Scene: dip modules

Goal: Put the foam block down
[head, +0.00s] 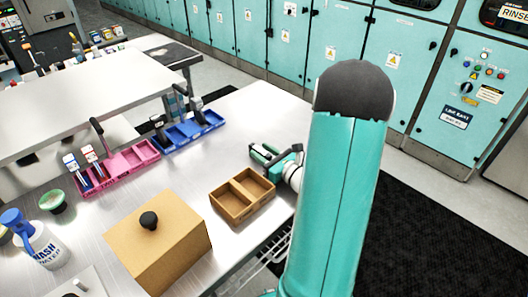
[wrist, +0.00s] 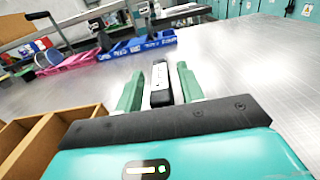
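My gripper (wrist: 160,88) has green fingers with pale inner pads. In the head view my gripper (head: 270,157) is low over the metal table, just beyond the brown divided box. The block is too small to make out clearly there. I cannot tell whether its underside touches the table.
The brown two-compartment box (head: 243,211) stands empty beside my gripper. A tan box with a black knob (head: 165,248) is nearer. Pink (head: 120,162) and blue (head: 190,132) bins, a green bowl (head: 54,203) and a wash bottle (head: 40,247) are at left. Table beyond the gripper is clear.

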